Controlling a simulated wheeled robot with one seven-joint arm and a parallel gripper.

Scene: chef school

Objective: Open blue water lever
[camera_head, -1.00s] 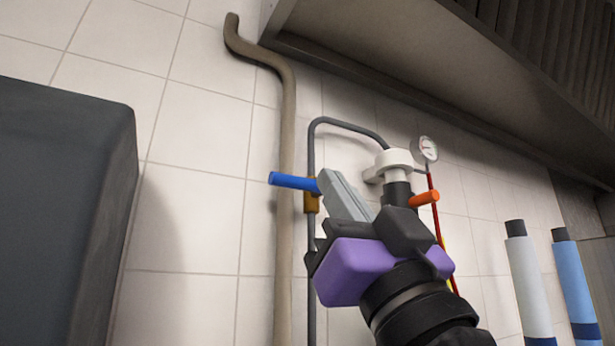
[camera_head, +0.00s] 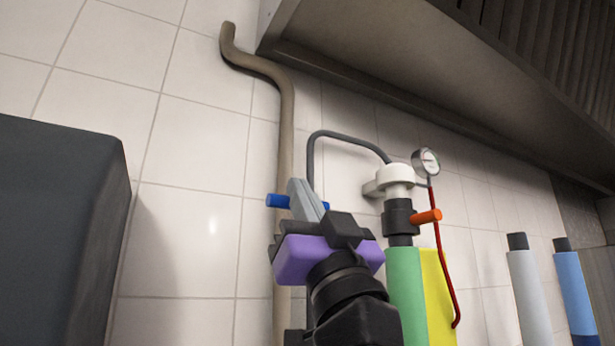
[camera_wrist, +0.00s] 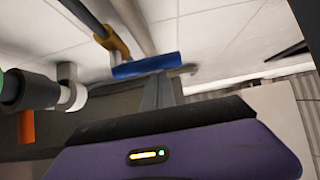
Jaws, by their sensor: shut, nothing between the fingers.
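The blue water lever (camera_head: 278,201) sticks out to the left from a thin dark pipe on the tiled wall. In the head view my gripper (camera_head: 302,190) covers its middle, and a bit of blue shows on the right of the fingers. In the wrist view the blue lever (camera_wrist: 146,65) lies across the picture, with its brass valve body (camera_wrist: 113,42) at its left end. My gripper (camera_wrist: 158,80) is shut and empty, with its fingertips at the lever's middle. I cannot tell whether they touch it.
An orange lever (camera_head: 426,216) sits on a valve to the right, below a gauge (camera_head: 426,162). A thick tan pipe (camera_head: 287,120) runs up the wall behind. A dark box (camera_head: 62,235) stands at the left, and a hood (camera_head: 430,75) overhangs above.

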